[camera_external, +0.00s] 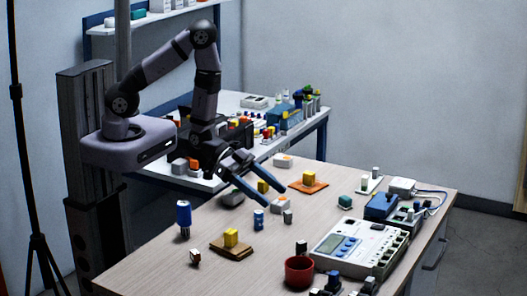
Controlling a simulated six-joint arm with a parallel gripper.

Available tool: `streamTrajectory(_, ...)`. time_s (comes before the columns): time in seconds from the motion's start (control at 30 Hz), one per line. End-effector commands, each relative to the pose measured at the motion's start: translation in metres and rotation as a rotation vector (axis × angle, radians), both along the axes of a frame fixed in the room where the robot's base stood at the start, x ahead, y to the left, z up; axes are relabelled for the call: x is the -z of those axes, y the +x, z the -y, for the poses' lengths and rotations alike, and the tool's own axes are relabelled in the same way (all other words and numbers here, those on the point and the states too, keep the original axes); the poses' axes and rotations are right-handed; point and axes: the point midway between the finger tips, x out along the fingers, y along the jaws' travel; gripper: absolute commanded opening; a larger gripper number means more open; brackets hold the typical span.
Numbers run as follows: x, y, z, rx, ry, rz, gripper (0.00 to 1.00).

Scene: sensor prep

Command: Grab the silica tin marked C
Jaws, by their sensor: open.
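No letter C is readable at this size, so I cannot tell which thing is the silica tin. Small candidates on the table include a blue-and-white cylinder (258,217), a grey-green one (287,216) beside it, and a dark one with a light top (301,247). My gripper (276,197) has two long blue fingers, spread apart and pointing down to the right over the back left of the table. It appears empty. A yellow block (263,186) shows by the fingers; whether it lies between them is unclear.
A yellow block (231,237) sits on a wooden tray (236,252); another sits on an orange mat (318,187). A tall blue cylinder (184,213) stands left. A red cup (299,272) and a large meter (335,246) occupy the front right. The table's centre has free room.

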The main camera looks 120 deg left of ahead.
Motion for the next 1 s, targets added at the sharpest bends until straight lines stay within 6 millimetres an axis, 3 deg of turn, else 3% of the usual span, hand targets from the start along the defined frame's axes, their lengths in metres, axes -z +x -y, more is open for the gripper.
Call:
streamTrajectory(0.4,0.018,0.038,0.001,0.001,0.0,0.0,0.67)
streamTrajectory(0.7,0.021,0.041,0.001,-0.001,0.0,0.0,0.67)
streamTrajectory(0.73,0.021,0.041,0.001,-0.001,0.0,0.0,0.65)
streamTrajectory(0.9,0.021,0.041,0.001,-0.001,0.0,0.0,0.24)
streamTrajectory(1.0,0.02,0.041,0.001,-0.001,0.0,0.001,0.22)
